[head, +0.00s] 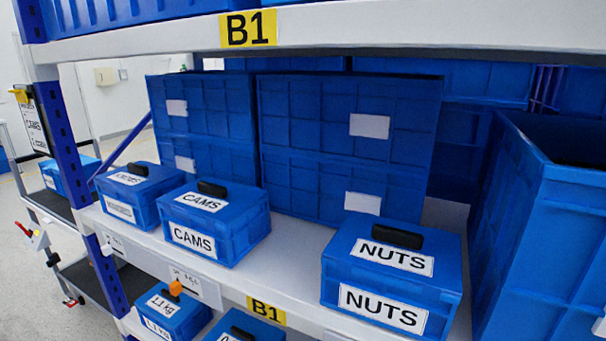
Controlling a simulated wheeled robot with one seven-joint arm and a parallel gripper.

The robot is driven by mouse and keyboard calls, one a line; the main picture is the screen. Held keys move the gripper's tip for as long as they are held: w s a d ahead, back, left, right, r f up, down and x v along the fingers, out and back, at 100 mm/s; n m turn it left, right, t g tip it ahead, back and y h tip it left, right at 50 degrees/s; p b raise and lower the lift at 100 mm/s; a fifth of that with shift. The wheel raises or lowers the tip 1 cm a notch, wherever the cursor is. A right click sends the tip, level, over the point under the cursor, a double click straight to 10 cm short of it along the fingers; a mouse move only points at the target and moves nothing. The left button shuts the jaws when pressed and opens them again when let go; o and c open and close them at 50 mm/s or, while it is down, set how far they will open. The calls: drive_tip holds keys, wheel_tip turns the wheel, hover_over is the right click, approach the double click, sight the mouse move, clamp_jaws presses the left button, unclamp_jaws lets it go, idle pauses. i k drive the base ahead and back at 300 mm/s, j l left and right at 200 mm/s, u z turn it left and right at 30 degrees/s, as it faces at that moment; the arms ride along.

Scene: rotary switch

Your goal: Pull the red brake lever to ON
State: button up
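A small light-coloured fitting with a red part, possibly the brake lever (27,230), shows at the far left, beside the cart behind the shelf upright. It is too small to tell its setting or read any marking. Another small red part (74,301) shows low on the same cart, near a wheel. My gripper is not in view.
A shelf (300,262) fills the middle and right, bearing blue boxes marked CAMS (225,228) and NUTS (385,270). An orange knob (176,288) is at its front edge. A blue upright (62,145) stands between shelf and cart (75,215). Floor (12,270) shows at far left.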

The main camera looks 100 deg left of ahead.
sight(28, 232)
drive_tip(key=u, duration=4.65)
drive_tip(key=i+j+u, duration=0.1)
drive_tip(key=i, duration=1.6)
drive_tip(key=i+j+u, duration=0.1)
drive_tip(key=i, duration=1.6)
